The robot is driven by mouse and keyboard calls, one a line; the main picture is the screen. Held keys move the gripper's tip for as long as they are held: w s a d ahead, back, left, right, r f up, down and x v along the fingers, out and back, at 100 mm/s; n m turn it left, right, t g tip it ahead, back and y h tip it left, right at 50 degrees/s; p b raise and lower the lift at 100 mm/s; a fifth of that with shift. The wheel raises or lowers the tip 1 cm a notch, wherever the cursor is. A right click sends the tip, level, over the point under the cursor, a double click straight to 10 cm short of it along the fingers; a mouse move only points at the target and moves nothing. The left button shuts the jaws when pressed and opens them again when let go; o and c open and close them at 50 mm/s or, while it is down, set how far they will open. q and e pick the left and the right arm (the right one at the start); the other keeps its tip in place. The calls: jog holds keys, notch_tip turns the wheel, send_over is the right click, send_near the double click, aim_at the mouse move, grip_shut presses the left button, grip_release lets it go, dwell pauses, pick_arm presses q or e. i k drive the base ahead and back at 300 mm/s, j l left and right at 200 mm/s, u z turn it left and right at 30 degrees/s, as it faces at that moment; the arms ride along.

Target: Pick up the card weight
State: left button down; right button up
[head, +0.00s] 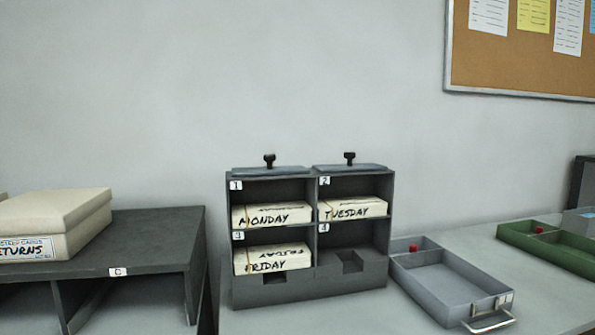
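Two flat grey plates with black knobs lie side by side on top of the grey pigeonhole rack in the head view. The left plate (285,171) is above the compartment marked 1. The right plate (335,168) is above the compartment marked 2. They look like card weights; no label on them says so. The rack (310,290) holds card decks marked Monday (272,215), Tuesday (353,209) and Friday (272,259) in compartments 1, 2 and 3. Compartment 4 (352,240) looks empty. Neither of my grippers is in view.
A dark shelf unit (160,235) marked C stands left, with a cream returns box (60,215) on it. A grey tray (440,275) with a handle and a green tray (540,245) are on the table right. A cork board (525,60) hangs on the wall.

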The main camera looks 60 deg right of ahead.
aim_at(270, 170)
jog(key=z, duration=1.65)
